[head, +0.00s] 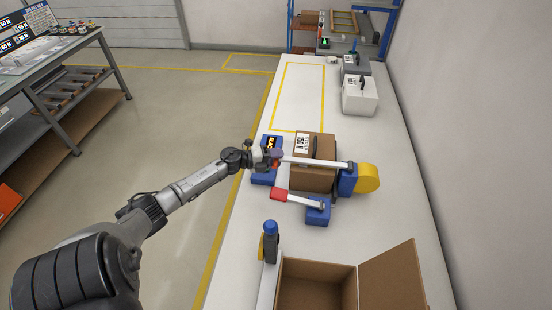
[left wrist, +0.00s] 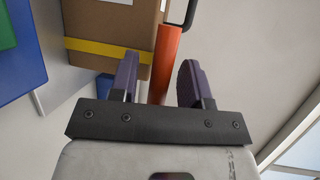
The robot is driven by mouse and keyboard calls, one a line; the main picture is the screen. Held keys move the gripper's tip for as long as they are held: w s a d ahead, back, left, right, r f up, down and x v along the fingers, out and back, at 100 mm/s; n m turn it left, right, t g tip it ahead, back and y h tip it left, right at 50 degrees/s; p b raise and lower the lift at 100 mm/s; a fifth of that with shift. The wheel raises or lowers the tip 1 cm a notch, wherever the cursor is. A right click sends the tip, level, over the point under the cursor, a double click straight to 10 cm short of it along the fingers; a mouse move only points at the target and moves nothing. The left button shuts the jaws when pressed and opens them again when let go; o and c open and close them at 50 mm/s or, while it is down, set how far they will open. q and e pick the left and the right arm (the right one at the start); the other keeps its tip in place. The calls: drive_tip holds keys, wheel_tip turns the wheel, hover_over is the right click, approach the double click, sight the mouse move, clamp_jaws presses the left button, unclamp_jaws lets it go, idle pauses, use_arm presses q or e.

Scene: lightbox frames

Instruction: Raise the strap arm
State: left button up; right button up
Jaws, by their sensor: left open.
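The strap arm (head: 318,162) is a pale bar running left from a blue block with a yellow reel (head: 368,179), across a cardboard box (head: 313,181). An orange handle (left wrist: 165,62) shows in the left wrist view, partly between the purple fingers of my left gripper (left wrist: 159,72). My left gripper (head: 270,156) is open at the bar's left end in the head view; I cannot tell whether a finger touches the handle. The box (left wrist: 112,22) with a yellow band shows beyond the fingers. My right gripper is not in view.
A second pale bar with a red grip (head: 279,194) reaches left from a blue block (head: 318,211). A blue device (head: 264,177) stands left of the box. An open carton (head: 318,268) and blue-topped post (head: 270,241) are nearer.

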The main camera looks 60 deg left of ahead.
use_arm(q)
drive_tip(key=shift+c, duration=0.2)
drive_tip(key=shift+f, duration=0.1)
clamp_jaws()
